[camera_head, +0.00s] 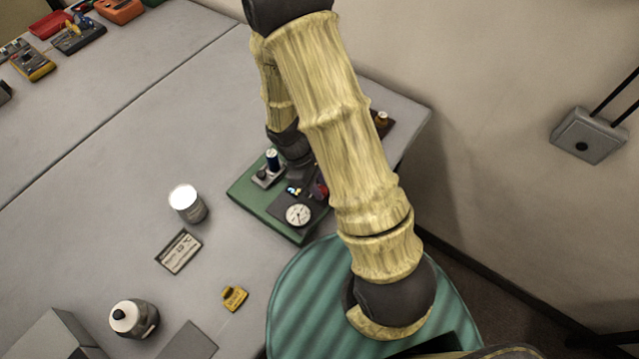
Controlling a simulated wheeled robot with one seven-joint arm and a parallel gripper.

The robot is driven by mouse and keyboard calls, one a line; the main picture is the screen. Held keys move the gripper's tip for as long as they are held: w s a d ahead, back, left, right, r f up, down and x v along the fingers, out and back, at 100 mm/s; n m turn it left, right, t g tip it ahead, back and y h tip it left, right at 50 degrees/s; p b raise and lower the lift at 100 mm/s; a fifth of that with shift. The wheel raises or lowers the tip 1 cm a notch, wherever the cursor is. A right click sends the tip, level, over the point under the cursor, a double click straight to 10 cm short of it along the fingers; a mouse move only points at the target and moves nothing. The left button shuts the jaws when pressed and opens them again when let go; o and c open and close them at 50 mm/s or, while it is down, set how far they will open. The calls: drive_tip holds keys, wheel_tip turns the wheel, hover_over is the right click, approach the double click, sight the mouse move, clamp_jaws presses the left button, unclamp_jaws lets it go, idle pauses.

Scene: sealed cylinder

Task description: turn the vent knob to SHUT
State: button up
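A green base plate (241,194) lies near the right edge of the grey table. I cannot tell which part is the vent knob, and no SHUT mark is readable. My dark gripper (297,172) points down over the panel, close to the red part. My arm covers much of the plate's right side. The fingertips are too small and hidden to tell whether they are open, shut or touching anything.
A white-topped can (188,204), a label card (179,252), a yellow tag (234,298) and a round bottle (133,319) stand left of and before the plate. Tools (78,35) lie at the far left. A wall box (588,136) is at right. The middle-left table is clear.

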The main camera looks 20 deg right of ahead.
drive_tip(key=o, duration=0.4)
drive_tip(key=b+v, duration=0.1)
drive_tip(key=v, duration=1.6)
drive_tip(key=shift+r, duration=0.2)
drive_tip(key=shift+w, duration=0.15)
drive_tip(key=s+d+m+t+y, duration=0.3)
drive_tip(key=s+d+m+t, duration=0.2)
drive_tip(key=m, duration=0.4)
drive_tip(key=shift+s+d+m+t, duration=0.3)
drive_tip(key=shift+s+d, duration=0.15)
drive_tip(key=shift+s, duration=0.45)
